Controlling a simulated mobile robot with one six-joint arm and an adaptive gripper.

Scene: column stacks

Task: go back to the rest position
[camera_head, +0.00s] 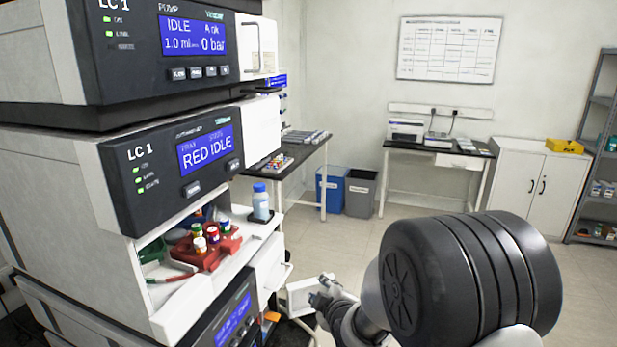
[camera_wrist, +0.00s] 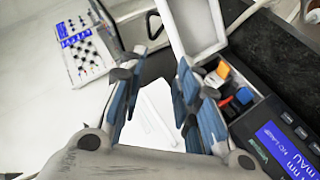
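My gripper (camera_head: 325,296) hangs in front of the lower part of the instrument stack (camera_head: 170,170), in free air near the open white drawer or door (camera_head: 300,298). In the wrist view its two blue-padded fingers (camera_wrist: 158,92) stand apart with a clear gap. I see nothing held between them. A pale white surface shows behind the gap; I cannot tell what it is. My arm fills the lower right of the head view.
A red rack (camera_head: 205,250) with several capped vials and a blue-capped bottle (camera_head: 261,202) stand on the stack's open shelf. Behind are a black-topped bench (camera_head: 300,150), a blue bin (camera_head: 331,188) and a grey bin (camera_head: 360,194). Floor at centre right is clear.

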